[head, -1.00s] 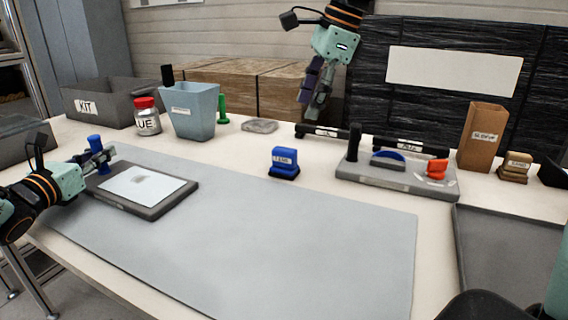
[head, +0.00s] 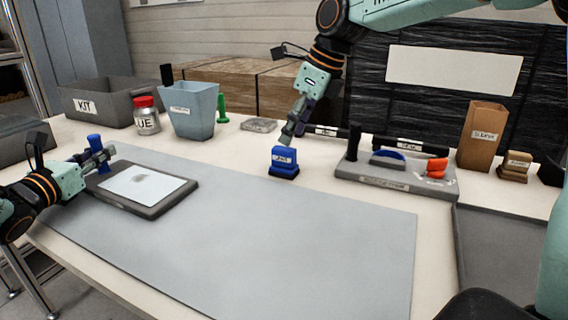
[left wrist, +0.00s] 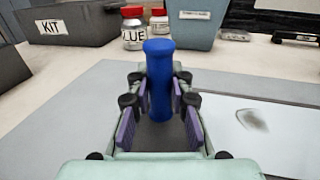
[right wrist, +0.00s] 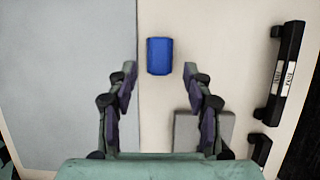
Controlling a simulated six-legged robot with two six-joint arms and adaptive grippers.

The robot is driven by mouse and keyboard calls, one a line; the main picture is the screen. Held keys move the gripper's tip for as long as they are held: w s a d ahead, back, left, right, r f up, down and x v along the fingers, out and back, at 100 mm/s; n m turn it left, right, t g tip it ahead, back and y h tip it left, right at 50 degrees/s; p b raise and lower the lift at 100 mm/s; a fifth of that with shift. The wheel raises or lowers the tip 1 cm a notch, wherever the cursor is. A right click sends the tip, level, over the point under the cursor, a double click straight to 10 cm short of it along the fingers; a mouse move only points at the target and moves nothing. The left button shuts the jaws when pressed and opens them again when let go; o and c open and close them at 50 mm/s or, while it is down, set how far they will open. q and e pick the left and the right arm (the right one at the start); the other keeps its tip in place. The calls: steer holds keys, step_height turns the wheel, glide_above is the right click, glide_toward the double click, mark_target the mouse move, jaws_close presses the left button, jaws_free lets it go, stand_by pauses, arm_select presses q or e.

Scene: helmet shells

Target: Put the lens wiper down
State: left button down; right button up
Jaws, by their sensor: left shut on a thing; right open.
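The lens wiper, seen as a blue upright cylindrical handle (head: 95,141), is held in my left gripper (head: 103,158) at the left end of a dark flat plate (head: 152,210). In the left wrist view the fingers (left wrist: 160,112) close on both sides of the handle (left wrist: 159,70). Its lower end is hidden, so I cannot tell whether it touches the plate. A white sheet (head: 150,182) with a grey smudge lies on the plate. My right gripper (head: 288,138) is open and empty, above and just behind a blue labelled block (head: 284,158) on a dark base.
A grey mat (head: 270,235) covers the front of the table, mostly clear. Behind stand a KIT bin (head: 100,103), a red-lidded jar (head: 146,118), a blue-grey bin (head: 193,112) and a green handle (head: 222,106). A grey holder (head: 398,182) and brown box (head: 482,140) are right.

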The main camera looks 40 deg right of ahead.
mark_target(285, 148)
steer(key=shift+x, duration=3.2)
steer(key=shift+c, duration=0.2)
jaws_close()
